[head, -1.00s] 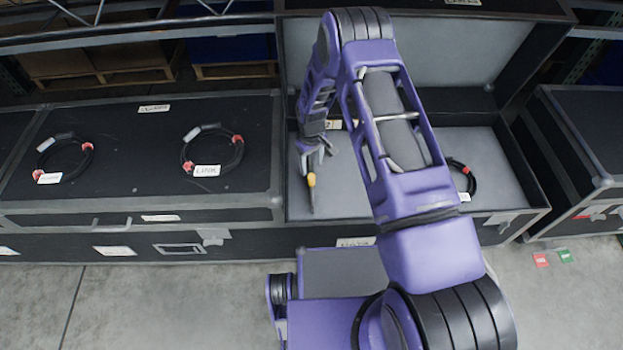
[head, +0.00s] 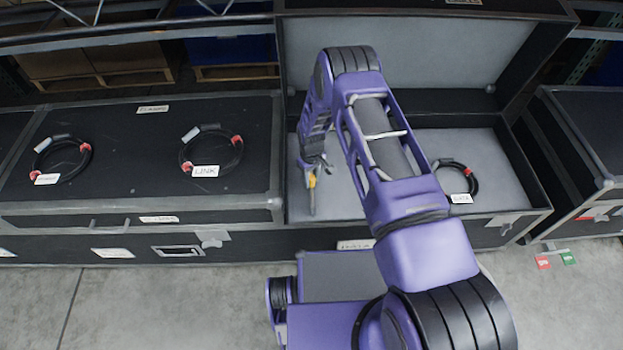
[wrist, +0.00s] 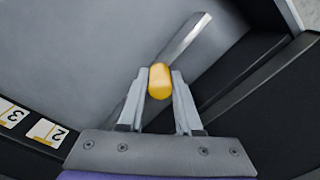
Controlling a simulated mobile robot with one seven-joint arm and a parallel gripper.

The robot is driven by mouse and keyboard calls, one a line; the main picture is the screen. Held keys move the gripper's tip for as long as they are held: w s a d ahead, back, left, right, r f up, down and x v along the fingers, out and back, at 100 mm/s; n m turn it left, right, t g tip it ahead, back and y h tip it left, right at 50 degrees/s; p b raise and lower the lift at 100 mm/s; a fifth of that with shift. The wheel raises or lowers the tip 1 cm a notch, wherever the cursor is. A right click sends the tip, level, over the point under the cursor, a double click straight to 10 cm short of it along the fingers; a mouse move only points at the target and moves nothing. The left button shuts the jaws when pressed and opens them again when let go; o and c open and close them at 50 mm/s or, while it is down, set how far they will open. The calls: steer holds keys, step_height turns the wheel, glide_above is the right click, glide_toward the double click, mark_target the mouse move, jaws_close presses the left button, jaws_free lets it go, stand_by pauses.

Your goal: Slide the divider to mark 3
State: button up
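The divider is a thin pale upright panel with a yellow handle. In the wrist view, the divider's top edge (wrist: 186,37) runs diagonally and the yellow handle (wrist: 160,82) sits between the fingertips. My gripper (wrist: 161,76) has a finger against each side of the handle, with no clear gap. In the head view, my gripper (head: 315,166) is over the divider (head: 312,205), near the left wall of the open tote (head: 540,208). Number labels 3 (wrist: 12,115) and 2 (wrist: 47,131) lie on the tote's rim, left of the divider in the wrist view.
A black cable coil tagged with a white label (head: 456,181) lies in the tote, right of my arm. The raised lid (head: 440,50) stands behind. A closed case (head: 120,120) with two cable coils adjoins on the left; another case (head: 590,140) stands right.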

jaws_close()
stand_by(1.1)
